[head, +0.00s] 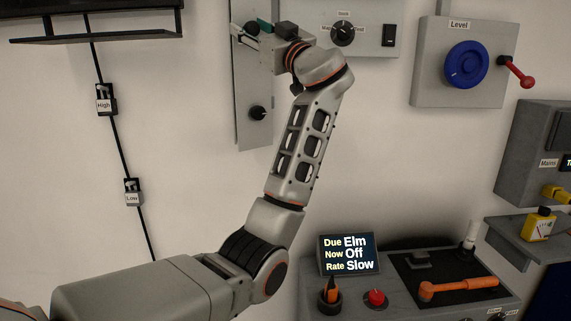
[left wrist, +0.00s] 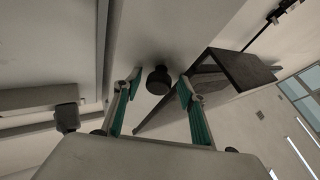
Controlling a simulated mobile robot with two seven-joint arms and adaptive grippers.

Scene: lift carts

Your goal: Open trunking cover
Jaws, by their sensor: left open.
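The trunking cover (head: 254,90) is a tall narrow grey panel on the wall, with a black knob (head: 258,113) near its bottom. It looks closed against the wall. My left gripper (head: 246,31) is at the top of the panel, its arm reaching up from the lower left. In the left wrist view the gripper (left wrist: 157,82) is open, with one teal-padded finger on each side of a black knob (left wrist: 158,80). Gaps show between the knob and both fingers. The gripper and wrist hide part of the panel's top. My right gripper is not in view.
A grey box with a dial (head: 342,33) is right of the wrist. A Level panel with a blue wheel (head: 466,65) and red lever is farther right. A console with a screen (head: 349,254) and orange-handled tool (head: 458,288) stands below. A black shelf (head: 95,28) is upper left.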

